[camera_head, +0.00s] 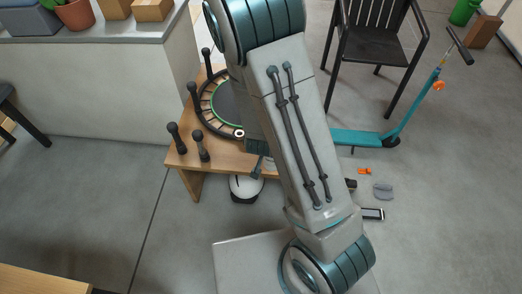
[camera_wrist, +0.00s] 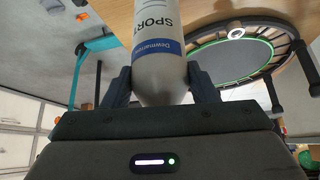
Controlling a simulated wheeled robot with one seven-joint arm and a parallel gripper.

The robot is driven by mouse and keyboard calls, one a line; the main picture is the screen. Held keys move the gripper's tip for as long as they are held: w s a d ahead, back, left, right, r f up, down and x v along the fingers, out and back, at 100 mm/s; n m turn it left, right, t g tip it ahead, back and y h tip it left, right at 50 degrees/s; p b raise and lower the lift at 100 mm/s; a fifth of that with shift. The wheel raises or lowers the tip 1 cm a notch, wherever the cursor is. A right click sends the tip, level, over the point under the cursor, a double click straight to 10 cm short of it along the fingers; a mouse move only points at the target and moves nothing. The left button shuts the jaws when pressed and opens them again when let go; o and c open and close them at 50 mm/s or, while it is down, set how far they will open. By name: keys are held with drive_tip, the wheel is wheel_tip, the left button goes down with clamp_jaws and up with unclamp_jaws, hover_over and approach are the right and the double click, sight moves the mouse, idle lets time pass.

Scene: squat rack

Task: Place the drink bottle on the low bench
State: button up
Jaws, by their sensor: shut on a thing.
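The drink bottle (camera_wrist: 160,45) is white with a blue band and "SPORT" lettering in the wrist view. My gripper (camera_wrist: 160,85) is shut on it, with one dark finger on each side. The low bench (camera_head: 225,162) has a light wooden top, and the bottle is hidden by my arm in the head view. In the wrist view the bench top (camera_wrist: 205,18) shows behind the bottle. I cannot tell whether the bottle touches it.
A round trampoline-like ring (camera_head: 214,95) and dark dumbbell-shaped pieces (camera_head: 201,146) occupy the bench. A white and black object (camera_head: 245,188) is by its front edge. A black chair (camera_head: 372,45) and teal scooter (camera_head: 365,137) stand right. Small items lie on the floor.

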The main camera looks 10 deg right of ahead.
drive_tip(key=w+a+f, duration=0.2)
drive_tip(key=w+f, duration=0.4)
drive_tip(key=f, duration=0.2)
drive_tip(key=shift+w+a+b, duration=0.15)
drive_tip(key=shift+w+b, duration=0.15)
drive_tip(key=shift+b, duration=0.1)
drive_tip(key=shift+f, duration=0.15)
drive_tip(key=shift+f, duration=0.2)
drive_tip(key=o, duration=1.1)
drive_tip(key=shift+r, duration=0.1)
drive_tip(key=shift+o, duration=0.2)
